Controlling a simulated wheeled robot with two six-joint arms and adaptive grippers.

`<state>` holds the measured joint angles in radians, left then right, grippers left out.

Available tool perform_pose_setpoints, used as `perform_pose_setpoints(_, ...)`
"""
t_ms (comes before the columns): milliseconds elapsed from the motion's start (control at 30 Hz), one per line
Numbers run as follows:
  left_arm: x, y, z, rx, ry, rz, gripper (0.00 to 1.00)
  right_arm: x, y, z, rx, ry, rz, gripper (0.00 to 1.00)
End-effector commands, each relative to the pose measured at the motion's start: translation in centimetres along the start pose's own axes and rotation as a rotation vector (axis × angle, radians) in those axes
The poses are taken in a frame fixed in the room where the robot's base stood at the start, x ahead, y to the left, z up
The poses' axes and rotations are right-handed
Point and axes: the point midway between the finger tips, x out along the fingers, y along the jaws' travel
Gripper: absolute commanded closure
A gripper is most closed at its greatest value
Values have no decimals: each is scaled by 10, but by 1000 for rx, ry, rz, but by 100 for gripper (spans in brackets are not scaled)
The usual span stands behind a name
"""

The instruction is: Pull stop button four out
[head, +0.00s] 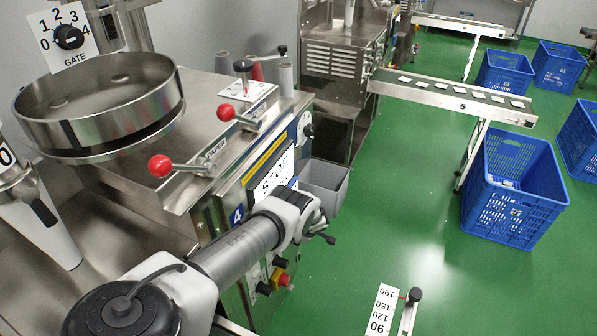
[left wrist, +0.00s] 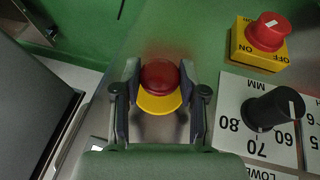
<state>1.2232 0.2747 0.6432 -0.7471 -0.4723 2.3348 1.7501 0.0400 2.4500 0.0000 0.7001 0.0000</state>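The stop button (left wrist: 160,76), a round red cap on a yellow base, sits between the two fingers of my left gripper (left wrist: 160,72) in the left wrist view. The fingers lie close along both sides of the cap and appear shut on it. In the head view, my left arm reaches across the front of the machine marked with a blue 4 sign (head: 237,214). My right gripper is not in view.
Beside the button are a red knob (left wrist: 268,30) on a yellow ON/OFF plate and a black dial (left wrist: 272,108) on a numbered scale. Red-balled levers (head: 160,166) stand on the machine top. A grey bin (head: 325,185) hangs nearby.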

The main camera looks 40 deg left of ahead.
Motion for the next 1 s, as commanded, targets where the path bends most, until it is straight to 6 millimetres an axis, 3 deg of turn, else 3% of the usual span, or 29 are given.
perform_pose_setpoints(500,-3,0,10,0,-1,0,100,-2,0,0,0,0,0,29)
perform_pose_setpoints(533,-3,0,10,0,-1,0,56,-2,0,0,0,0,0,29)
perform_pose_setpoints(600,-3,0,10,0,-1,0,33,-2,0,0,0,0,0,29)
perform_pose_setpoints(1000,-8,1,9,1,1,0,33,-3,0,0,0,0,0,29)
